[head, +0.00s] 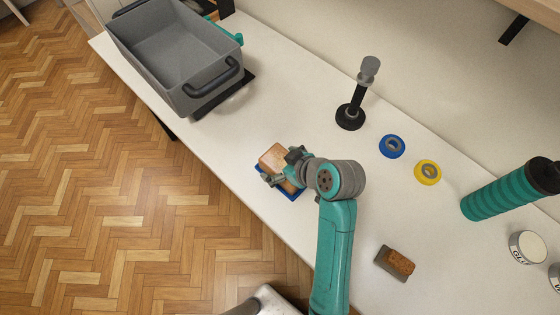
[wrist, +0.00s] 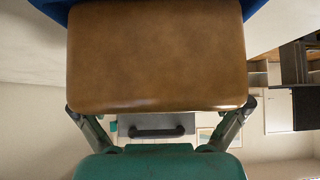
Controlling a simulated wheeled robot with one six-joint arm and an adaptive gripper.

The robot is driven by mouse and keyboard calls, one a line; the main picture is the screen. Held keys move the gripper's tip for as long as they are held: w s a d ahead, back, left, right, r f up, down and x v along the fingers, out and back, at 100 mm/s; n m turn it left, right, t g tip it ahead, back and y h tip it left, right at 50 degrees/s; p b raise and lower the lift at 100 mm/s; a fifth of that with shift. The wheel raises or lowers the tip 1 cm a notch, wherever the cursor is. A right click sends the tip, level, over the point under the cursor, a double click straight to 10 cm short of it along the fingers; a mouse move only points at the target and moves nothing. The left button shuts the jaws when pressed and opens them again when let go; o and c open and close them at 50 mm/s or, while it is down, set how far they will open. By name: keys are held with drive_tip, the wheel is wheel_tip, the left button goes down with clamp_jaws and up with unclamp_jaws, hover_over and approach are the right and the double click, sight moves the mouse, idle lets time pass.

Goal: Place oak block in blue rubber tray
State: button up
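The oak block (head: 271,158) is a brown, rectangular piece at the middle of the table. It fills much of the wrist view (wrist: 156,55). My gripper (head: 284,168) has a finger on each side of the block and looks shut on it. The blue rubber tray (head: 291,195) lies under the block and gripper, mostly hidden; its blue edge also shows behind the block in the wrist view (wrist: 262,9). The block is over or in the tray; I cannot tell whether it touches the bottom.
A grey bin (head: 150,67) stands at the far left. A black stand with a grey top (head: 357,95), blue tape (head: 392,146), yellow tape (head: 428,172), a brush-like block (head: 395,263) and a green cylinder (head: 500,193) are on the right. The table's front edge is close to the tray.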

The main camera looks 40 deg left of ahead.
drive_tip(key=shift+r, duration=0.2)
drive_tip(key=v, duration=1)
drive_tip(key=shift+d+r, duration=0.25)
drive_tip(key=shift+d, duration=0.05)
drive_tip(key=shift+d+r, duration=0.35)
drive_tip(key=shift+d, duration=0.05)
drive_tip(key=shift+s, duration=0.1)
